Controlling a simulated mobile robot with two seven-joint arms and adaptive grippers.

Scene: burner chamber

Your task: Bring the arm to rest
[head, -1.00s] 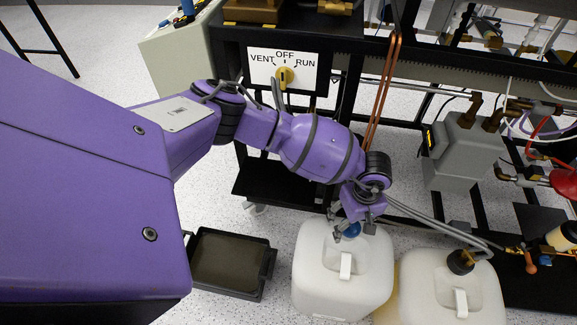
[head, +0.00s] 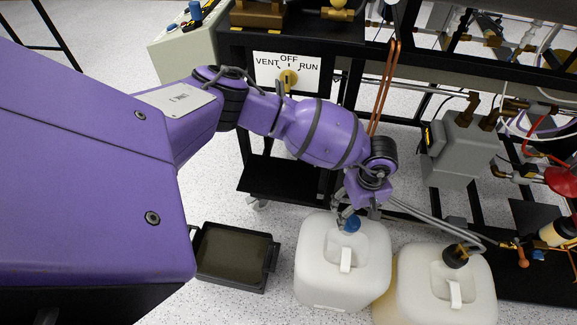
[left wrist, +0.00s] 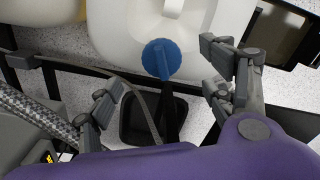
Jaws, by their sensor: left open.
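My left arm comes in from the left in the head view, and its left gripper (head: 348,216) hangs at the blue cap (head: 352,224) of the left white jug (head: 343,270). In the left wrist view the left gripper (left wrist: 165,75) has its fingers spread wide. The blue cap (left wrist: 161,59) on the white jug (left wrist: 150,25) shows between and beyond the fingers, with a gap on both sides. The gripper holds nothing. In the head view the fingers are small and partly hidden by the wrist. My right gripper does not show.
A second white jug (head: 440,290) with a black cap (head: 456,256) and hose stands to the right. A black tray (head: 235,285) lies on the floor at left. The knob panel (head: 303,80) and black frame (head: 285,180) are close behind my arm.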

